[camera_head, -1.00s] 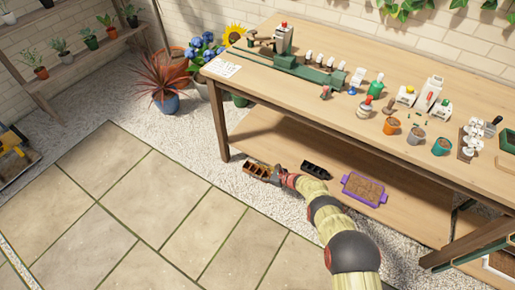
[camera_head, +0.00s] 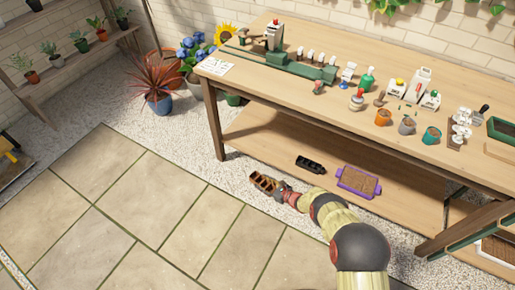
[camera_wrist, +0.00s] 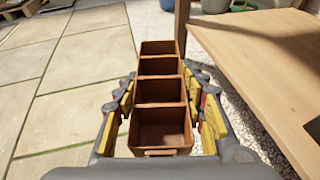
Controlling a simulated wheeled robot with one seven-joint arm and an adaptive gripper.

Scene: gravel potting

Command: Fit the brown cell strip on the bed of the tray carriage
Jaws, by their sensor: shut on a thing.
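The brown cell strip (camera_wrist: 160,90) shows in the wrist view as a row of square open cells, empty as far as I can see. My gripper (camera_wrist: 160,108) is shut on it, with yellow-padded fingers against its two long sides. In the head view the brown strip (camera_head: 261,182) and my gripper (camera_head: 282,190) are off the front edge of the lower shelf, over the gravel. The tray carriage is probably part of the green rail machine (camera_head: 290,64) on the bench top; its bed is too small to make out.
The wooden bench top (camera_head: 260,95) stands above the lower shelf (camera_head: 250,142). A black cell strip (camera_head: 310,165) and a purple-handled tray (camera_head: 357,182) of soil are on that shelf. Bottles and pots crowd the bench's right part. The paving (camera_head: 150,200) is clear.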

